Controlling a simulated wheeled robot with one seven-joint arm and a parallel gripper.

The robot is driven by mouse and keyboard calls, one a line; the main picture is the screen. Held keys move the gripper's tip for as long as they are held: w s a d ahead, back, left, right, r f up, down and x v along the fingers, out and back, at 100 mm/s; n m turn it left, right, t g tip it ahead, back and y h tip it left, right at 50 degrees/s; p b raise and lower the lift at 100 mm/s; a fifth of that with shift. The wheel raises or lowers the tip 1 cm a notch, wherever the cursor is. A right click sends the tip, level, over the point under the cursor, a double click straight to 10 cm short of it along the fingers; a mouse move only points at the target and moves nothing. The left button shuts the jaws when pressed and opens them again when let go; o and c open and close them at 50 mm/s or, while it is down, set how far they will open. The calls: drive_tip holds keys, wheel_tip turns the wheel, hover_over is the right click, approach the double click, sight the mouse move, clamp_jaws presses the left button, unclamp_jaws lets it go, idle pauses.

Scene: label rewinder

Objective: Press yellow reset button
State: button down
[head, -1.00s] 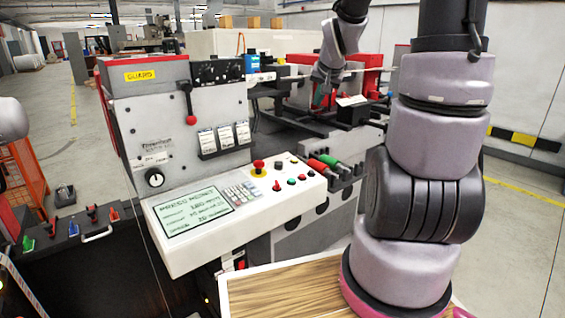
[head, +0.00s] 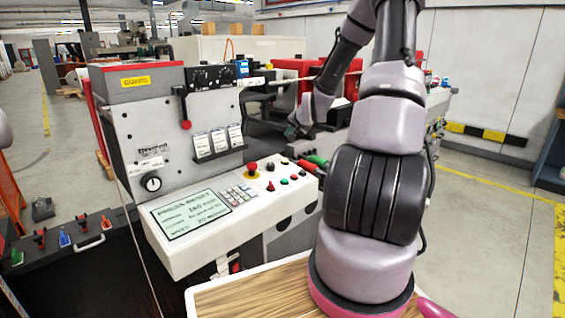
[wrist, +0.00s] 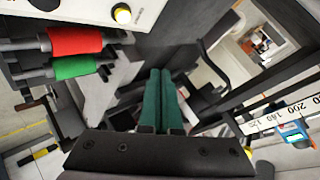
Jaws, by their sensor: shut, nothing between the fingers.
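The white panel (head: 180,262) carries a screen (head: 190,214) that appears to read "PRESS RESET", a keypad and several buttons. My gripper (head: 291,131) is beyond the panel's far right end. Its green fingers (wrist: 162,100) are together and empty in the wrist view. The button is above and left of them there, apart from them.
A red mushroom button (head: 252,168) on a yellow base stands on the panel. Red (wrist: 75,41) and green (wrist: 74,67) rollers or handles lie beside the panel. The grey machine face (head: 165,125) has a red-knobbed lever (head: 186,124). A wooden-topped surface (head: 240,295) is in front.

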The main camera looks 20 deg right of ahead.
sight(285, 161)
drive_tip(key=shift+f, duration=0.1)
drive_tip(key=shift+w+a+f, duration=0.1)
drive_tip(key=shift+w+f, duration=0.1)
drive_tip(key=shift+f, duration=1.2)
drive_tip(key=shift+w+a+f, duration=0.1)
drive_tip(key=shift+w+f, duration=0.15)
drive_tip(key=shift+f, duration=1.2)
drive_tip(key=shift+w+a+f, duration=0.1)
drive_tip(key=shift+w+f, duration=0.1)
drive_tip(key=shift+f, duration=1.2)
drive_tip(key=shift+f, duration=0.4)
drive_tip(key=shift+w+f, duration=0.1)
drive_tip(key=shift+f, duration=0.35)
drive_tip(key=shift+r, duration=0.85)
drive_tip(key=shift+r, duration=0.1)
